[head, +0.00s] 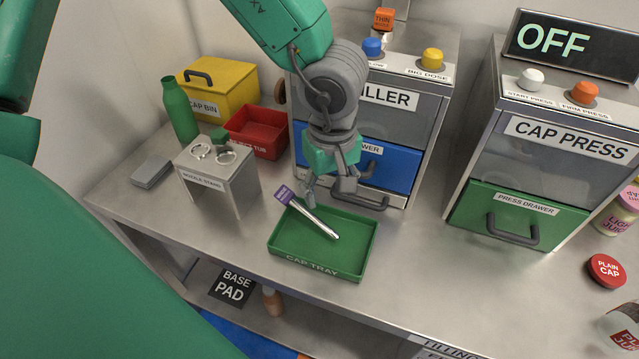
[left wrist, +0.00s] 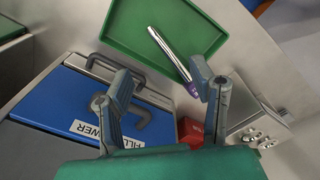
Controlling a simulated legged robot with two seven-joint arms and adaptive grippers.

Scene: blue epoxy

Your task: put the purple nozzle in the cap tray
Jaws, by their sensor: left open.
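The purple nozzle is a silver tube (head: 314,219) with a purple tag end (head: 284,195). It lies slanted, its silver end inside the green cap tray (head: 357,262) and its purple end at the tray's back-left rim. My left gripper (head: 328,198) is open above the tray's back edge, just behind the nozzle. In the left wrist view the nozzle (left wrist: 168,53) reaches over the cap tray (left wrist: 130,45), its purple end beside one finger of the left gripper (left wrist: 165,95). Whether that finger touches it I cannot tell. My right gripper is not in view.
The nozzle stand (head: 235,190) is left of the tray, with a red tub (head: 262,146) and yellow cap bin (head: 228,92) behind. The filler's blue drawer (head: 395,170) is close behind my gripper. The cap press (head: 570,150) stands right.

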